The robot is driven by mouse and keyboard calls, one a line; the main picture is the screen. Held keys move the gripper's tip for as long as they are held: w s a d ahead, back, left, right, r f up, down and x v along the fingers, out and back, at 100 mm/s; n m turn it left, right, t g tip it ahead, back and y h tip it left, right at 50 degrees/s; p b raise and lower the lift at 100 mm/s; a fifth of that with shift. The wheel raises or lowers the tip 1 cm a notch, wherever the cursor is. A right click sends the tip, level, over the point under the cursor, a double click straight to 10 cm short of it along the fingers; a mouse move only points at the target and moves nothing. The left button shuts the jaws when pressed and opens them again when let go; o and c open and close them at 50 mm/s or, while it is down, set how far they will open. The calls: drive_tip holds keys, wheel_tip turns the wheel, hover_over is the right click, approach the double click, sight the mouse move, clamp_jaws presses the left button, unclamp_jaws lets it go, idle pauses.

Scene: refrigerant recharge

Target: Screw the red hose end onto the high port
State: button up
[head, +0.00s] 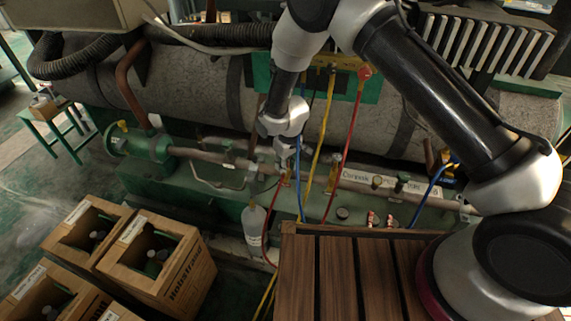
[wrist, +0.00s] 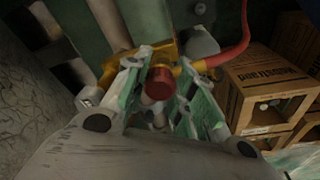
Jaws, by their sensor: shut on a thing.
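My gripper (head: 284,160) points down over the green base by the pipe, left of the label plate. In the wrist view my gripper (wrist: 160,88) has its fingers closed around the red hose end (wrist: 158,84), which has a red round knob and a brass-coloured body. The red hose (wrist: 236,52) runs from it up to the right. In the head view part of the red hose (head: 353,120) hangs from the manifold. A grey round fitting (wrist: 201,42) sits close beyond the hose end. I cannot tell whether it is the high port, or whether the hose end touches a port.
The manifold (head: 333,62) hangs on a green panel, with yellow (head: 325,125) and blue hoses dangling near my gripper. A white bottle (head: 254,225) stands below. Cardboard boxes (head: 180,275) with bottles fill the lower left. A slatted wooden top (head: 340,280) is in front.

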drive_tip(key=shift+f, duration=0.7)
idle(0.3)
drive_tip(key=shift+m, duration=1.8)
drive_tip(key=m, duration=0.3)
drive_tip(key=shift+h, duration=0.4)
drive_tip(key=shift+m, duration=0.3)
drive_tip(key=m, duration=0.3)
drive_tip(key=shift+s+m, duration=0.1)
drive_tip(key=shift+m, duration=0.2)
